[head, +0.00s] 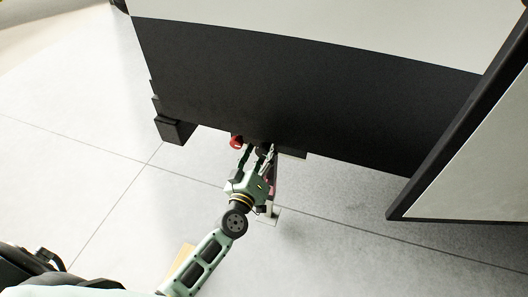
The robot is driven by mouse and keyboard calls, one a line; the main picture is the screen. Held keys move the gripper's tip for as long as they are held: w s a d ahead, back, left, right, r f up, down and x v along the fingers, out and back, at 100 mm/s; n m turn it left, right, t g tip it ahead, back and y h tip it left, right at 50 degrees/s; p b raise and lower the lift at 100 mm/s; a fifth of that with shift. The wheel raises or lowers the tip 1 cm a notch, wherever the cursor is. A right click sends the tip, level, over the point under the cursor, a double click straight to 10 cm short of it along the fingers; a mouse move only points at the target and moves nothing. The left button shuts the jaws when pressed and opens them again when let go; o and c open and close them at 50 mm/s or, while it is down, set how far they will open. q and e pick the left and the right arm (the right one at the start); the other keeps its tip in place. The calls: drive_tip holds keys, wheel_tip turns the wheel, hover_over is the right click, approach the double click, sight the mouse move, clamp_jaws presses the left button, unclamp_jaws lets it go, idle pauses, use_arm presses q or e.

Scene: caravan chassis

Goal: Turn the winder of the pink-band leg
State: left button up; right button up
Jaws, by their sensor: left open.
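My left gripper (254,152) is at the lower edge of the dark caravan side, with its fingers pointing up toward it. Its jaws are open, and I see nothing held between them. A small red round part (236,142) shows just left of the fingertips, under the caravan edge; I cannot tell whether it belongs to the winder. The pink-band leg (272,187) stands right behind the gripper, partly hidden by it, with a pale foot plate (268,217) on the floor. The winder itself is not clear, as the fingers cover that area. My right gripper is not in view.
The caravan side (290,90), dark below and pale above, fills the upper middle. A black block (175,131) hangs at its left end. A pale panel with a black frame (475,165) stands at the right. The tiled floor (340,250) in front is clear.

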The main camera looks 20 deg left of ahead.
use_arm(q)
drive_tip(key=shift+w, duration=0.45)
use_arm(e)
drive_tip(key=shift+w+r, duration=0.3)
drive_tip(key=shift+r, duration=0.1)
use_arm(q)
drive_tip(key=shift+c, duration=0.4)
use_arm(e)
drive_tip(key=shift+d, duration=0.1)
use_arm(q)
drive_tip(key=c, duration=1)
drive_tip(key=shift+r+n, duration=0.1)
drive_tip(key=shift+n, duration=1.7)
use_arm(e)
drive_tip(key=shift+s+d+f, duration=0.1)
drive_tip(key=shift+s+f, duration=0.35)
drive_tip(key=shift+f, duration=0.4)
use_arm(q)
drive_tip(key=shift+r, duration=0.1)
use_arm(e)
drive_tip(key=shift+w+r, duration=0.1)
drive_tip(key=shift+w, duration=0.1)
